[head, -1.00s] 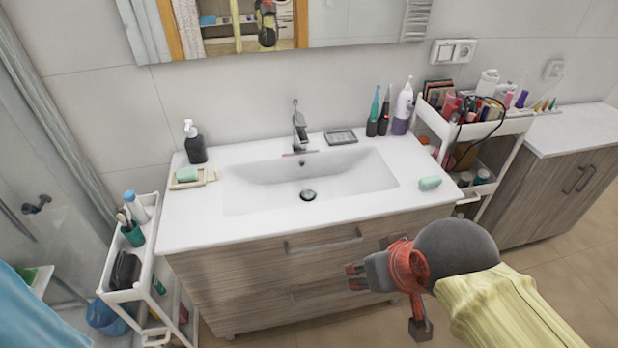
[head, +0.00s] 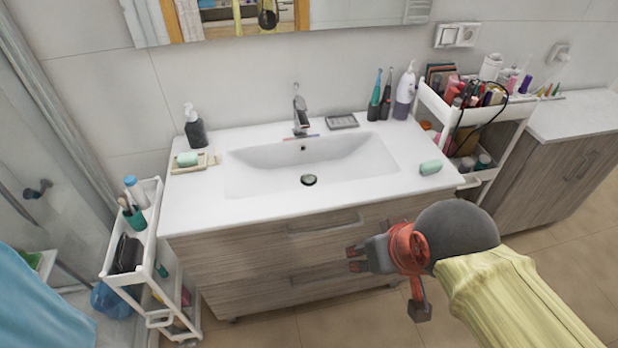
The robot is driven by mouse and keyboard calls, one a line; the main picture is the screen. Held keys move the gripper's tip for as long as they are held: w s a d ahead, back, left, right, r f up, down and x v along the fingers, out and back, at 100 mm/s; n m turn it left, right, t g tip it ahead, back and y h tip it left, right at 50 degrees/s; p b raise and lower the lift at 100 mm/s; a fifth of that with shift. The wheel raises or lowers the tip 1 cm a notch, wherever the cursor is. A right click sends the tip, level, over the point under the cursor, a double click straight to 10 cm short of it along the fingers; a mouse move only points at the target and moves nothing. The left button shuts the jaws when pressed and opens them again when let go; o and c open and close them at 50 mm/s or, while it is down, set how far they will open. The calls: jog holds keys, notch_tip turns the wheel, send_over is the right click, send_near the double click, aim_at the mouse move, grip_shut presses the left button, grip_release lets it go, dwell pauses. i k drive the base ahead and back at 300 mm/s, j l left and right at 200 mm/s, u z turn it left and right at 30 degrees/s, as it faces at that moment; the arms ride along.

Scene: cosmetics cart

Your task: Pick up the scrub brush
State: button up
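I cannot make out a scrub brush for certain. A small beige item (head: 215,160) lies at the right end of the soap dish (head: 183,168) on the left of the sink counter; it is too small to tell whether it is a brush. A mint-green soap or sponge (head: 188,159) rests on the dish. A similar green piece (head: 431,167) lies on the counter's right side. My gripper (head: 352,259) is in front of the drawers, below the counter edge. Its two fingers are apart, with nothing seen between them, and it touches none of these things.
The sink counter (head: 200,215) holds a dark soap bottle (head: 195,129), a faucet (head: 300,118), toothbrushes and a white-purple bottle (head: 404,92). A white cart (head: 110,275) stands left, with a cup of handled items (head: 135,219). A loaded cart (head: 494,125) stands right. The counter's front strip is clear.

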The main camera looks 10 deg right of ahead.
aim_at(433, 167)
jog(key=i+l+u, duration=0.15)
jog(key=l, duration=0.35)
jog(key=i+l+u, duration=0.1)
jog(key=l, duration=0.45)
jog(key=i+l+u, duration=0.15)
jog(key=l, duration=0.35)
jog(key=i+l+u, duration=0.15)
jog(key=l, duration=0.4)
